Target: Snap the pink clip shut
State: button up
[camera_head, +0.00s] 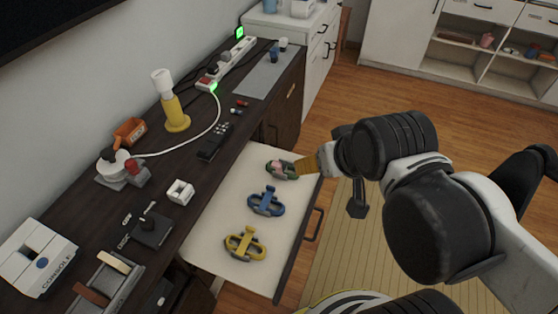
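Three loop-shaped clips lie on the pale surface of a pulled-out drawer (215,224). The farthest one shows a pink part (278,168) within a dark green looped body (270,163). A blue clip (266,203) lies in the middle, and a yellow clip (244,245) is nearest. My gripper (297,167) reaches in from the right, at the right end of the pink-and-green clip. It seems close to or touching that clip. The fingers are too small and partly hidden, so I cannot tell whether they are open or shut, or whether the clip is closed.
The dark desk on the left holds a yellow lamp (175,112), a remote (215,141), a power strip (228,62), a white console (36,256) and a small white box (180,191). The drawer's handle (313,225) faces the open wooden floor on the right.

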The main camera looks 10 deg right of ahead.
aim_at(277, 165)
jog(key=k+j+u, duration=0.1)
jog(key=u, duration=0.25)
jog(key=k+j+u, duration=0.45)
jog(key=u, duration=0.25)
jog(key=k, duration=0.05)
